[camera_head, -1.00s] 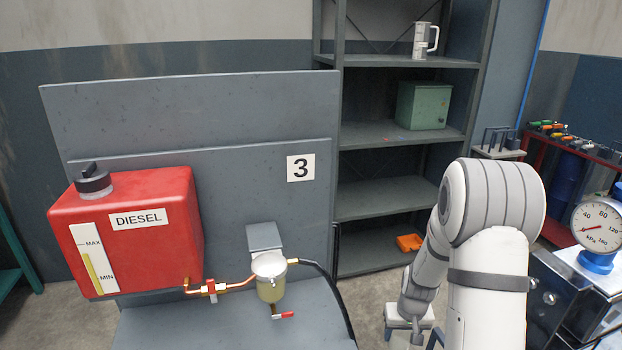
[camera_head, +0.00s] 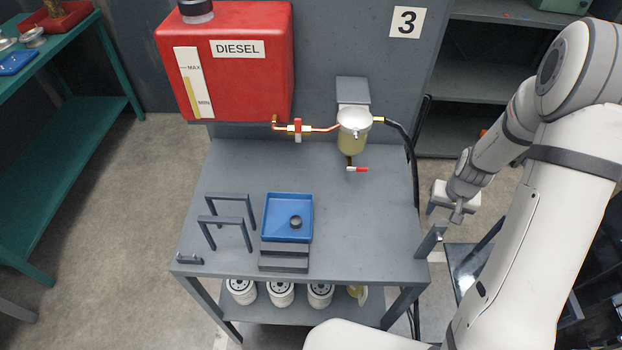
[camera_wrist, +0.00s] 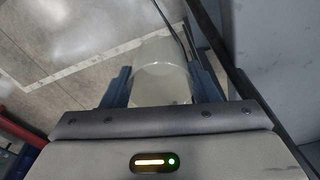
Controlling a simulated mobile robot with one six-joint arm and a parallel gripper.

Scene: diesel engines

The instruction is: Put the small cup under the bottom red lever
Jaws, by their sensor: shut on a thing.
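My gripper (camera_wrist: 163,88) is shut on a small translucent cup (camera_wrist: 160,70), held between its two blue-grey fingers in the wrist view. In the head view my arm reaches down on the right, beyond the right edge of the bench, and I cannot make out the cup there. The bottom red lever (camera_head: 358,169) sits on the drain beneath a clear filter bowl (camera_head: 352,140) with yellowish liquid. It is left of my arm, and bare bench top lies below it. Another red lever (camera_head: 297,130) is on the copper pipe from the red tank.
The grey bench (camera_head: 350,225) holds a blue tray (camera_head: 286,236) with a dark round part inside and two dark frames (camera_head: 230,210) to its left. A red diesel tank (camera_head: 225,75) stands behind. A black hose (camera_head: 411,160) runs down the bench's right side. White filters sit below.

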